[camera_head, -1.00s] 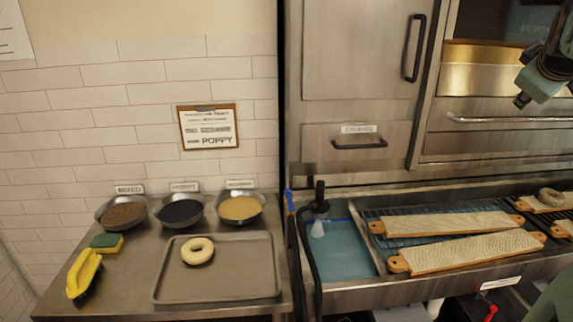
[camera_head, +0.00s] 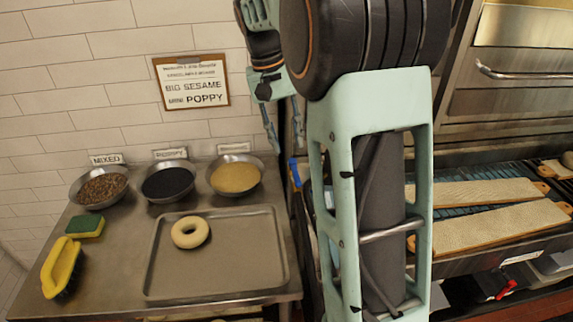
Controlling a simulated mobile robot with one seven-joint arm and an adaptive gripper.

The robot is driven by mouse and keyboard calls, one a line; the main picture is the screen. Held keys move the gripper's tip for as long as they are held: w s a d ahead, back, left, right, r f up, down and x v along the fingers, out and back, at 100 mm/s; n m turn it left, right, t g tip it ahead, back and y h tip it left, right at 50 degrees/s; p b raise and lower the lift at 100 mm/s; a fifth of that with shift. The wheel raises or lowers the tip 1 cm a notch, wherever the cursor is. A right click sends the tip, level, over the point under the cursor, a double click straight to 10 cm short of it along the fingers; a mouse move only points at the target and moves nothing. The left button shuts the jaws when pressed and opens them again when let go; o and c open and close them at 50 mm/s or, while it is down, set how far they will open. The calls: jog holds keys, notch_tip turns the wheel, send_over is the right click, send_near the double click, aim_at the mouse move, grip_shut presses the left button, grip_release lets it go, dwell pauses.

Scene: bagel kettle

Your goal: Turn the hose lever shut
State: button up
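A small blue lever (camera_head: 295,171) stands at the left end of the sink, just right of the steel counter. The black hose beside it is mostly hidden behind my arm. A red lever (camera_head: 507,290) shows low at the right, under the sink's front edge. I cannot tell for certain which of the two levers is the hose lever. My gripper (camera_head: 284,128) points down above and slightly left of the blue lever, apart from it in the picture. Its two fingers are spread, with nothing seen between them.
A steel counter (camera_head: 125,235) holds a tray (camera_head: 235,262) with a bagel (camera_head: 191,232), seed bowls (camera_head: 237,177), a sponge (camera_head: 85,226) and a yellow-handled brush (camera_head: 62,267). My arm hides the basin.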

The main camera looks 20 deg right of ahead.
aim_at(296, 175)
jog(key=f, duration=0.3)
jog(key=d+f, duration=0.1)
jog(key=f, duration=0.2)
jog(key=d+f, duration=0.1)
jog(key=f, duration=0.2)
jog(key=shift+s+f, duration=0.3)
jog(key=shift+f, duration=0.1)
grip_shut()
